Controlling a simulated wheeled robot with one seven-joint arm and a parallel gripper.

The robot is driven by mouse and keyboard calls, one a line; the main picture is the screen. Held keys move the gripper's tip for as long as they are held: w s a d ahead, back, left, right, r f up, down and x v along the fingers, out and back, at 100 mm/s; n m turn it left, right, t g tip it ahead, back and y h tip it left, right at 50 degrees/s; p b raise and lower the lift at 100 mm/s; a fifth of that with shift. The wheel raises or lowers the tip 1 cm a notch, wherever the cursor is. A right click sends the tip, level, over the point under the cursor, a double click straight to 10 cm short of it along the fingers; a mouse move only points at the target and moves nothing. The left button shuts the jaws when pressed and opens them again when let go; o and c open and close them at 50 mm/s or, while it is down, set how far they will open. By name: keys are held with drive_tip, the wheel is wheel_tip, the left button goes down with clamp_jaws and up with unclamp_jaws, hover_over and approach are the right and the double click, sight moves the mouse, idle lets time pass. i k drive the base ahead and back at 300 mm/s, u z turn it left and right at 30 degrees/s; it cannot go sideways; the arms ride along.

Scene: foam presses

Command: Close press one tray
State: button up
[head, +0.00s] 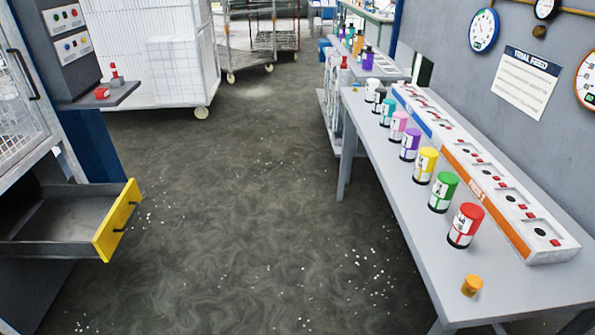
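A press stands at the left edge of the head view, with a blue lower body and a mesh door. Its tray (62,218) is a grey drawer pulled out toward the right, and it looks empty. The tray's yellow front panel (118,219) has a dark handle (126,217) on its outer face. I cannot read a label that shows which press this is. My gripper is not in view.
A long grey table (400,190) on the right holds a row of coloured canisters, a small orange jar (471,286) and a feed panel (490,180). White wheeled cages (165,60) stand at the back. The floor (240,210) between is open, with scattered white bits.

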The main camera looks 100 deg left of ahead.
sight(76, 221)
drive_tip(key=u, duration=4.7)
drive_tip(key=i, duration=1.65)
drive_tip(key=z, duration=0.25)
drive_tip(key=i, duration=1.8)
drive_tip(key=z, duration=0.55)
